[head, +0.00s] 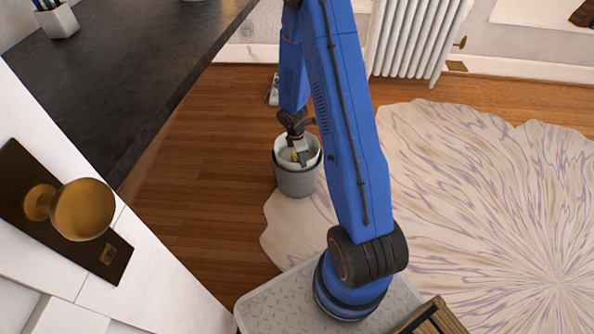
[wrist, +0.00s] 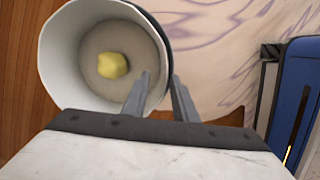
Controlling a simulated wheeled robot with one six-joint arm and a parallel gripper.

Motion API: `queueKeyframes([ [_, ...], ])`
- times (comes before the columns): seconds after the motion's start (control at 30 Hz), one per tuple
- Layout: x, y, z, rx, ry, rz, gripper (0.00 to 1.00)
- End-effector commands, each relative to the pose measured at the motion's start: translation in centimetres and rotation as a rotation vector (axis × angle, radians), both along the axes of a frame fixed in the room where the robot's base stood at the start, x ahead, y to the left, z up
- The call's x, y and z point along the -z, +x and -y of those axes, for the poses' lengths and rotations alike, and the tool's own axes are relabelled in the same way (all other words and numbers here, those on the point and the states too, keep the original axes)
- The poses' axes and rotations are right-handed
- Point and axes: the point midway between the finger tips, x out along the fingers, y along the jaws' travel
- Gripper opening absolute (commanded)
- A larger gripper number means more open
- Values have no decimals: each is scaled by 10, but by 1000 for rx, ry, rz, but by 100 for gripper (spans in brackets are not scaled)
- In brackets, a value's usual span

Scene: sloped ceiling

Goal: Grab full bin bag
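A grey bin (head: 296,183) stands on the wooden floor at the rug's edge, with a white lining at its mouth that looks like the bin bag (head: 281,145). In the wrist view, the pale lining (wrist: 62,75) covers the inside of the bin, and a yellow lump (wrist: 112,65) lies at the bottom. My gripper (head: 300,160) points down at the bin's mouth. In the wrist view, my gripper (wrist: 161,77) has its fingers apart, one over the inside and one outside the dark rim. I cannot tell whether either finger touches the bag.
A dark-topped desk (head: 115,75) stands left of the bin. A pale rug (head: 470,190) covers the floor to the right. A white radiator (head: 415,40) is at the back wall. Wooden floor (head: 200,170) is clear between desk and bin.

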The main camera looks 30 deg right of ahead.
Motion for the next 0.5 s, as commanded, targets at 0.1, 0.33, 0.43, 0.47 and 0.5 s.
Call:
queueKeyframes([
  [0.1, 16, -3, 3, -1, 0, -3, 26],
  [0.33, 30, -3, 4, 0, 0, -1, 26],
  [0.43, 31, -3, 5, -1, 0, -1, 26],
  [0.47, 30, -3, 5, 0, 0, -1, 26],
  [0.5, 30, -3, 4, 0, 0, -1, 26],
])
